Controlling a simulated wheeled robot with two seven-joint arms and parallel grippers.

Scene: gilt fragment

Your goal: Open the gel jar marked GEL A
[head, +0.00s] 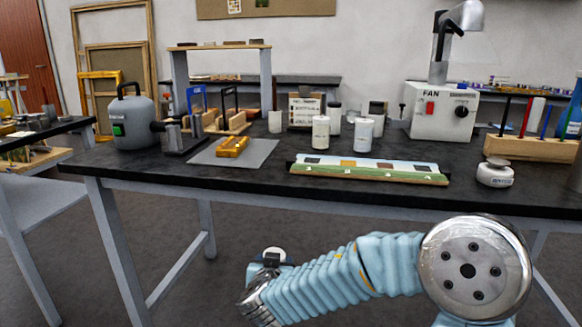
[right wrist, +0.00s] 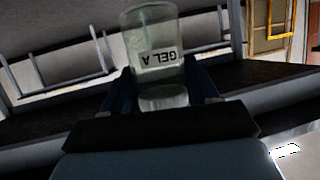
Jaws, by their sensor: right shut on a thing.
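The jar marked GEL A (right wrist: 152,35) stands out between the fingers of my right gripper (right wrist: 162,98) in the right wrist view. It is pale and see-through, and its label reads upside down in the picture. A greyish end of it lies between the fingers; I cannot tell if that is the lid. In the head view my right gripper (head: 268,262) is low in front of the table, below its front edge. Something whitish shows there, too small to read. My left gripper is not in view.
The floor before the table is clear.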

